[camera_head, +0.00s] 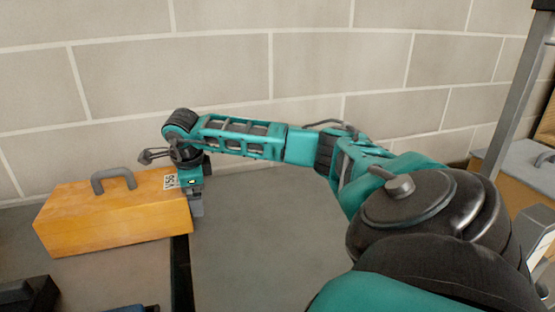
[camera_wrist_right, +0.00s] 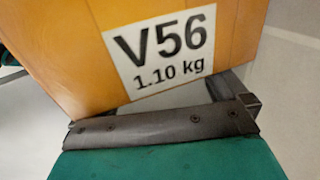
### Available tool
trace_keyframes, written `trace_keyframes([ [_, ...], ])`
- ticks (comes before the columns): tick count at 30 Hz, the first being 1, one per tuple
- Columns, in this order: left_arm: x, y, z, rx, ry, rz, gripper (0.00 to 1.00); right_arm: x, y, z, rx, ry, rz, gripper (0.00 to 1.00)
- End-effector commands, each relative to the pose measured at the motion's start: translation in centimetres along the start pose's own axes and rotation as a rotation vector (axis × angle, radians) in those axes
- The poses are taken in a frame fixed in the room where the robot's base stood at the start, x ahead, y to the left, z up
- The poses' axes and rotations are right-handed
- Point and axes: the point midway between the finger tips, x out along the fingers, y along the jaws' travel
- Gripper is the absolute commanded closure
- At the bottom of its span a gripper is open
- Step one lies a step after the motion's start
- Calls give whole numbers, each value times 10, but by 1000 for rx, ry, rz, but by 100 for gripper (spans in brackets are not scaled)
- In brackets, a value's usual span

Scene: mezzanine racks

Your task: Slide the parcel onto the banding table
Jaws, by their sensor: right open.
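The parcel (camera_head: 115,222) is an orange-yellow box with a grey handle on top, at the left of the head view. Its right end reaches the dark seam between two grey surfaces. A white label reading "V56 1.10 kg" is on its side, clear in the right wrist view (camera_wrist_right: 160,48). My right gripper (camera_head: 197,207) is open and points down at the parcel's right end, very close to it; I cannot tell whether they touch. I cannot tell which grey surface, the left one (camera_head: 105,275) or the right one (camera_head: 265,240), is the banding table. My left gripper is not in view.
A pale block wall (camera_head: 225,65) stands close behind. A dark item (camera_head: 28,294) and a blue edge show at the bottom left. A grey post (camera_head: 510,100) and brown boxes stand at the right. The right surface between parcel and arm is bare.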

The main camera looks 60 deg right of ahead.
Motion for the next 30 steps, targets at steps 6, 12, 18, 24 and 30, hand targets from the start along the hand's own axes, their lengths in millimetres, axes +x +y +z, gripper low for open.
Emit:
trace_keyframes([
  [6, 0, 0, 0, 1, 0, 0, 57, 0, 0, 4, -1, -3, 0, 0],
  [12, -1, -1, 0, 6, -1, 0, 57, 0, 0, 6, -1, -4, 0, 0],
  [18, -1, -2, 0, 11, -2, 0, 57, 0, 0, 9, -2, -4, 0, 0],
  [24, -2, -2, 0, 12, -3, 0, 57, 0, 1, 12, -2, -4, 1, 0],
  [30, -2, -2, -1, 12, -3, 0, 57, 0, 1, 14, -2, -4, 1, 0],
])
